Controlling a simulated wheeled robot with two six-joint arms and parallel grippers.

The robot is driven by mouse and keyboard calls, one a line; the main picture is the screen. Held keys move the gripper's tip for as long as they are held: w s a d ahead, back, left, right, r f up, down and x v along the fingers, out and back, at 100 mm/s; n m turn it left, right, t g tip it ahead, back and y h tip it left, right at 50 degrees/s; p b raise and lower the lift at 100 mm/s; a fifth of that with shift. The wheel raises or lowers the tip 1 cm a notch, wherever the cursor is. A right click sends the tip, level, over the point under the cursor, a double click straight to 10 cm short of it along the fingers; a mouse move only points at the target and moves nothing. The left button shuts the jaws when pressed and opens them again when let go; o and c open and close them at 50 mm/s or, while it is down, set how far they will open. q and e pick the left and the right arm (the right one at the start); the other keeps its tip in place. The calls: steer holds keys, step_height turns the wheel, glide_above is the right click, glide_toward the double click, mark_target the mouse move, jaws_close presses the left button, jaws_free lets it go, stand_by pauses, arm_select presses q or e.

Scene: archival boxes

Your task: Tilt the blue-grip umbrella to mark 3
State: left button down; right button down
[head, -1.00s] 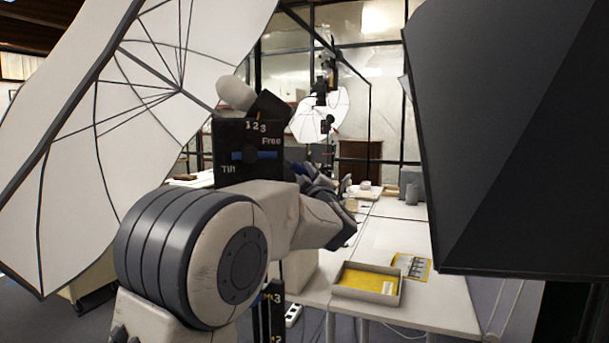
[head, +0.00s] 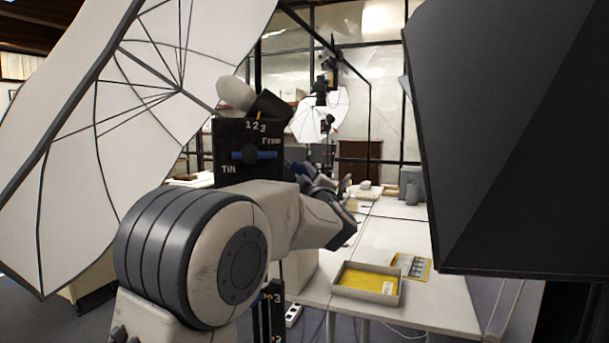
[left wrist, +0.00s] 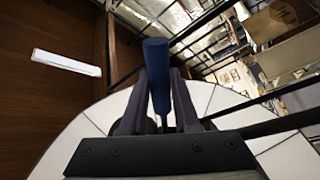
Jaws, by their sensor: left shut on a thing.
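A large white umbrella (head: 150,80) with dark ribs fills the left of the head view. Beside it is a black plate (head: 225,150) marked 1 2 3, Free and Tilt, with a blue bar (head: 267,155) lying about level across it. My left gripper (head: 328,198) is beyond my arm link, its fingers partly hidden. In the left wrist view its fingers (left wrist: 162,95) are shut on a blue grip (left wrist: 157,65), with white umbrella panels (left wrist: 90,118) behind. Which mark the umbrella stands at is unclear. My right gripper is out of view.
A black softbox (head: 510,150) blocks the right side. A smaller white umbrella (head: 312,122) stands farther back.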

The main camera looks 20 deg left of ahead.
arm_select(q)
steer(key=f+m+b, duration=0.1)
steer(key=a+f+m+b, duration=0.1)
steer(key=s+f+m+h+b, duration=0.1)
steer(key=m, duration=0.1)
steer(key=shift+a+f, duration=0.25)
steer(key=shift+a, duration=0.1)
steer(key=c, duration=0.7)
jaws_free()
steer(key=shift+a, duration=0.1)
steer(key=shift+o, duration=0.2)
